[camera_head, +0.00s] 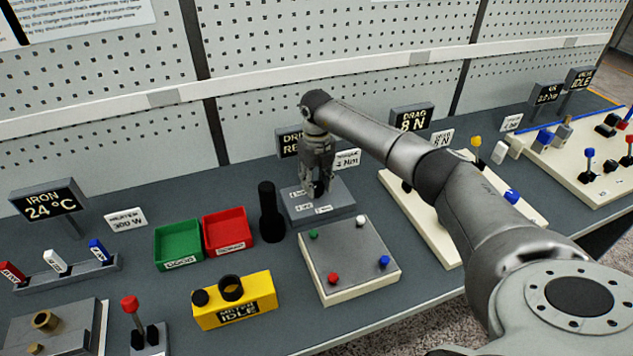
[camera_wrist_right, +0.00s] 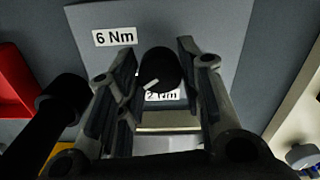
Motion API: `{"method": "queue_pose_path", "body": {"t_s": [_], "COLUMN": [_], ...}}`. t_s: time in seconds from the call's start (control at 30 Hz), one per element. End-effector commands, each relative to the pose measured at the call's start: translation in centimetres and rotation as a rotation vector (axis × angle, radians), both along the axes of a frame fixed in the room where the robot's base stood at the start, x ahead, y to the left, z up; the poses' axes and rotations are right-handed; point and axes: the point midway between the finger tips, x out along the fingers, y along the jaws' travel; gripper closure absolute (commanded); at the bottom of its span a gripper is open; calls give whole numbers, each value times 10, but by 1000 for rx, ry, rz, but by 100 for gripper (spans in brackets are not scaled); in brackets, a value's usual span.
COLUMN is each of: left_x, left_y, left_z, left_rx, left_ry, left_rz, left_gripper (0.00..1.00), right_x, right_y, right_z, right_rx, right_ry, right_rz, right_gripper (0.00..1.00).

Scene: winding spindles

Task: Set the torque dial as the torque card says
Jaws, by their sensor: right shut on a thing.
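The torque dial is a black round knob (camera_wrist_right: 160,68) with a white pointer mark, on a grey base plate (camera_head: 322,210). In the right wrist view the mark points to the lower left. A 6 Nm label (camera_wrist_right: 114,36) is at the upper left, and a partly hidden 2 Nm label (camera_wrist_right: 164,96) is just below the knob. The torque card (camera_head: 346,159) behind the base seems to read 4 Nm. My right gripper (camera_head: 317,192) points down over the base, shut on the knob, with one finger at each side (camera_wrist_right: 158,72). My left gripper is not in view.
A black upright cylinder (camera_head: 269,212) stands just left of the dial base. Red (camera_head: 228,231) and green (camera_head: 178,244) bins are farther left. A plate with coloured pegs (camera_head: 350,262) lies in front, beside a yellow meter box (camera_head: 233,300). A dark sign (camera_head: 287,142) stands behind.

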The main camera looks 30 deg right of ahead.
Motion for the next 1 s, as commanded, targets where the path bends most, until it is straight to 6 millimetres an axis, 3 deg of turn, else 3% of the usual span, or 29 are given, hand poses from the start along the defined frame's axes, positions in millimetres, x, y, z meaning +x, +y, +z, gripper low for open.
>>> {"method": "queue_pose_path", "body": {"t_s": [0.73, 0.77, 0.9, 1.0], "left_x": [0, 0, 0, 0], "left_y": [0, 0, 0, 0], "left_z": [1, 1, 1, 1], "left_rx": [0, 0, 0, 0], "left_ry": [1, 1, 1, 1], "left_rz": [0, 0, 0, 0], "left_gripper": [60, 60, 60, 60], "right_x": [1, 1, 1, 0], "right_y": [-1, -1, -1, -1], "right_z": [1, 1, 1, 1], "right_rx": [-1, -1, -1, 0], "right_ry": [-3, -3, -2, -2], "right_rz": [-88, -88, -87, -87], "right_gripper": [89, 63, 45, 44]}}
